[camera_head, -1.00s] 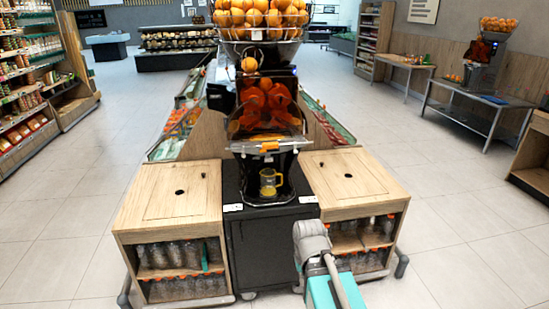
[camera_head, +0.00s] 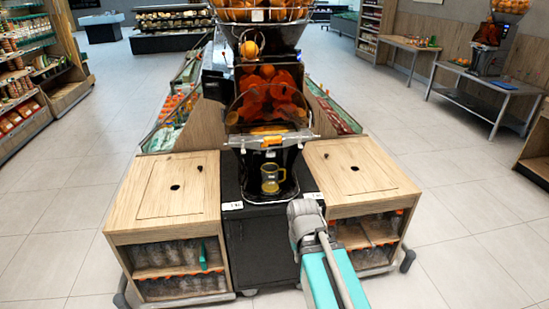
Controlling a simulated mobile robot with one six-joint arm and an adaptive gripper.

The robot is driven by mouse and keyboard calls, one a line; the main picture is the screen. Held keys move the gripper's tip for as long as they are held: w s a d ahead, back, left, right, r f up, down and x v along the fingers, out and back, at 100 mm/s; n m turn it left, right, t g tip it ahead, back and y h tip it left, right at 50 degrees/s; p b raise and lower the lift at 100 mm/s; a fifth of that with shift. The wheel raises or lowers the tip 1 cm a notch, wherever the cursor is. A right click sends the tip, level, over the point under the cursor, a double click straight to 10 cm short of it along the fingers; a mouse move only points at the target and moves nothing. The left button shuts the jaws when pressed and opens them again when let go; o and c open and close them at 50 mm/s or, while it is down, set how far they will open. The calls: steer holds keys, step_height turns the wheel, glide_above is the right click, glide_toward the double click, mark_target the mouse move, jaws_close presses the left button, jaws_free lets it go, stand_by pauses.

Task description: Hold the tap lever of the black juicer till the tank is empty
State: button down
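The black juicer (camera_head: 217,87) stands straight ahead on a dark cabinet, with a wire basket of oranges on top and orange parts behind its clear front. Its orange tap lever (camera_head: 271,141) shows at the middle of the tap area, below the clear front. A yellowish mug (camera_head: 271,179) with a handle stands in the bay under the tap. The juice level in the tank cannot be made out. My arm, grey and teal, reaches in from the lower right, in front of the cabinet and below the lever. My gripper's fingers cannot be made out.
Wooden counters (camera_head: 172,187) and (camera_head: 362,169) flank the cabinet, with bottles on shelves below. Shelves of goods (camera_head: 30,75) stand at the left. A side table (camera_head: 487,88) with another juicer stands at the right. Tiled floor is clear on both sides.

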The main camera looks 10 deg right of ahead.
mark_target(271, 156)
steer(key=shift+a, duration=0.15)
steer(key=shift+w, duration=0.1)
steer(key=w+f+n+t+b, duration=0.2)
steer(key=w+n+t+b, duration=0.5)
steer(key=w, duration=1)
steer(key=w+r+n+t+b, duration=0.2)
steer(key=w+r+n+t, duration=0.2)
steer(key=w, duration=0.3)
steer(key=w+r+n+t+b, duration=0.3)
steer(key=w+r+n+t, duration=0.1)
steer(key=w+n+t, duration=0.3)
steer(key=shift+w+a+b, duration=0.2)
steer(key=shift+a+b, duration=0.1)
steer(key=shift+a, duration=0.1)
steer(key=shift+w, duration=0.1)
steer(key=w, duration=1.3)
steer(key=shift+w+a, duration=0.1)
steer(key=shift+w, duration=0.3)
